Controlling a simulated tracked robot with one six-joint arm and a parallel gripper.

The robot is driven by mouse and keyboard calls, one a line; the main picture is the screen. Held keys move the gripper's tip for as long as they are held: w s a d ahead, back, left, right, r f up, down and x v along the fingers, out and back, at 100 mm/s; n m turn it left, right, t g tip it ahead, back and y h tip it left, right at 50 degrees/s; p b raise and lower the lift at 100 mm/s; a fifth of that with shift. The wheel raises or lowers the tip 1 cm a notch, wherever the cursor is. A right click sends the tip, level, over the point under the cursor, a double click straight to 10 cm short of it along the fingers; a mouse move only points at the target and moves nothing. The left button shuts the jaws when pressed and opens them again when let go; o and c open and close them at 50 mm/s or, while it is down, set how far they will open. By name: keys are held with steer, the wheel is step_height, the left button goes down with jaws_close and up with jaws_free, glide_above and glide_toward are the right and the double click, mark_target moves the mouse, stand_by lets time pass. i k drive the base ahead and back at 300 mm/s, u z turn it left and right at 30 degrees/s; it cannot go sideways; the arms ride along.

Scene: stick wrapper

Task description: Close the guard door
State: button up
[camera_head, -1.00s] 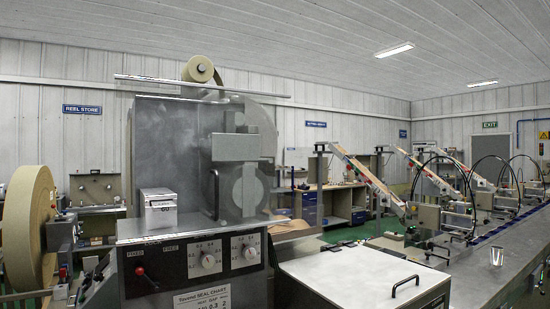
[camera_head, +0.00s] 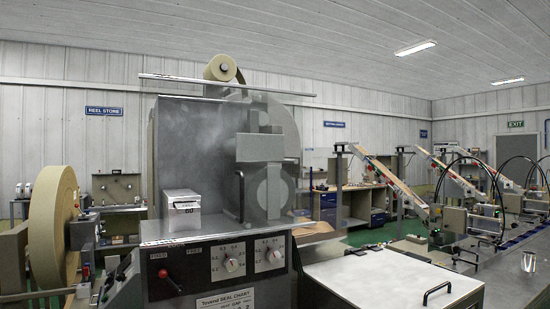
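The guard door (camera_head: 283,140) looks like a clear panel on the front of the grey wrapping machine (camera_head: 185,150) at the centre. A black upright bar handle (camera_head: 240,197) shows at its left side. Through the panel I see a grey round disc and a block-shaped part. I cannot tell for sure from this angle how far the door stands open. My gripper is not in view, so nothing of mine is seen touching the handle.
A white box (camera_head: 182,215) sits on the machine's ledge, above a control panel (camera_head: 216,267) with knobs and a red lever. A large cream reel (camera_head: 54,228) stands at left. A pale-topped cabinet (camera_head: 385,280) with a black handle fills the lower right. Inclined feeders stand behind.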

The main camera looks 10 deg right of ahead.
mark_target(241, 221)
steer(key=k, duration=1)
steer(key=u, duration=0.75)
steer(key=i, duration=1)
